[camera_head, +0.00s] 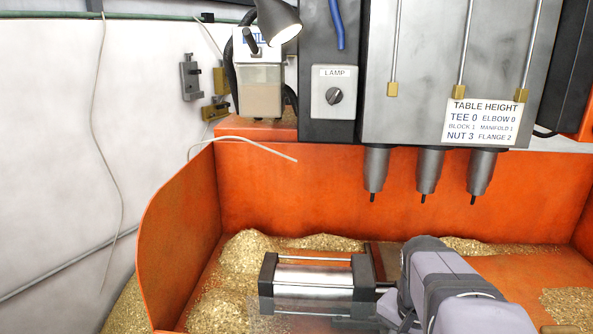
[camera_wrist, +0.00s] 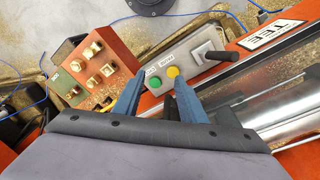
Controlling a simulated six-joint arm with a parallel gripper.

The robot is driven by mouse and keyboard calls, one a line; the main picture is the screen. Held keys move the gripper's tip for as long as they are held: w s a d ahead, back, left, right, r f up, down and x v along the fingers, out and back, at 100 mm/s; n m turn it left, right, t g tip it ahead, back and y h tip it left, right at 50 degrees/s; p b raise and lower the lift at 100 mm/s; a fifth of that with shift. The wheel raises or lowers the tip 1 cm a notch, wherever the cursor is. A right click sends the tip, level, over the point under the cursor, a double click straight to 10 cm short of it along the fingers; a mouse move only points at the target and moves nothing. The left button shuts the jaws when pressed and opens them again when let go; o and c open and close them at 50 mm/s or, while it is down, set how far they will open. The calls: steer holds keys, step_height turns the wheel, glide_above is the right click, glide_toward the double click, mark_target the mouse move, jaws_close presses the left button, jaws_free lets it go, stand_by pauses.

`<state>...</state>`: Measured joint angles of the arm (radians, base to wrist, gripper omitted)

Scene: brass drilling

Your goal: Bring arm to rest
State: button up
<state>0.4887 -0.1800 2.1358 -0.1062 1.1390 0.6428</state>
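My gripper (camera_wrist: 156,84) shows in the wrist view as two blue fingers with a clear gap between them. It is open and nothing is seen held in it. Beyond the fingertips is a grey control panel (camera_wrist: 186,62) with a green button (camera_wrist: 157,87), a yellow button (camera_wrist: 173,72) and a black-handled lever (camera_wrist: 212,55). I cannot tell whether the fingers touch the panel. In the head view my grey arm shows at the lower right, and my gripper is hidden there.
An orange block with brass fittings (camera_wrist: 93,68) lies left of the fingers in the wrist view. In the head view, drill spindles (camera_head: 427,172) hang above the orange tray (camera_head: 330,200). A metal cylinder (camera_head: 313,282) and brass chips (camera_head: 245,250) lie left of my arm.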

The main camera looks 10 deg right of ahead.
steer(key=s+a+f+n+y+b, duration=0.1)
steer(key=s+a+f+n, duration=0.1)
steer(key=a+f+n, duration=1)
steer(key=a+f, duration=0.2)
steer(key=a, duration=0.1)
steer(key=shift+a+f+b, duration=0.25)
steer(key=shift+b, duration=0.05)
steer(key=shift+s, duration=0.1)
